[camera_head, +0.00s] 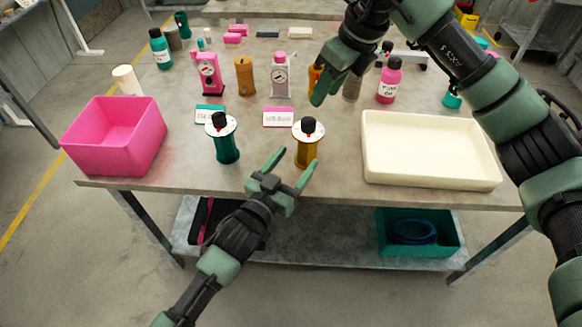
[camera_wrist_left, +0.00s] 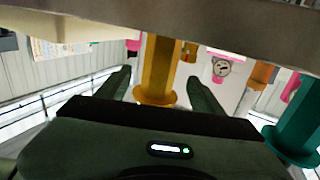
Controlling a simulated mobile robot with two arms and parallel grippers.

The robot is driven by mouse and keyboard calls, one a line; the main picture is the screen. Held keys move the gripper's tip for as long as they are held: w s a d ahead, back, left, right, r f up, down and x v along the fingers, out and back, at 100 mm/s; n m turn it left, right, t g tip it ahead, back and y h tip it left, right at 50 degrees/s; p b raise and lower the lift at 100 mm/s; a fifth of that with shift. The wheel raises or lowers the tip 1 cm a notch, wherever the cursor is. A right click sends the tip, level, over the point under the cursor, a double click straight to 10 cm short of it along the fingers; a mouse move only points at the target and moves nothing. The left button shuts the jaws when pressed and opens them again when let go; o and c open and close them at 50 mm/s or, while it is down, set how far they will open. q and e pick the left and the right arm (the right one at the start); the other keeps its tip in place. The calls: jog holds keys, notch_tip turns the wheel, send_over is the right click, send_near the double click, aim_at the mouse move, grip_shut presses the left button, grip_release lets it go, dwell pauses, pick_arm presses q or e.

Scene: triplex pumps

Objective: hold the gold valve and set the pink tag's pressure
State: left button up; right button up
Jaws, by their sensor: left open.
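The gold valve (camera_head: 306,152) stands upright near the table's front edge, with a white dial and black knob on top. The pink tag (camera_head: 278,117) lies flat behind it; its print is too small to read surely. My left gripper (camera_head: 290,164) is open at the front edge, close to the gold valve. In the left wrist view the gold valve (camera_wrist_left: 160,72) shows between the spread fingers (camera_wrist_left: 162,85), with no clear contact. My right gripper (camera_head: 325,80) hangs over the table behind the gold valve; its finger gap is unclear. It partly hides an orange item (camera_head: 314,78).
A teal valve (camera_head: 226,147) stands left of the gold one, before a teal tag (camera_head: 209,114). A pink bin (camera_head: 115,140) is at left, a cream tray (camera_head: 430,180) at right. Two gauges (camera_head: 207,74) (camera_head: 279,76) and a pink bottle (camera_head: 389,82) stand behind.

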aim_at(302, 152)
pick_arm(q)
jog(key=x, duration=0.6)
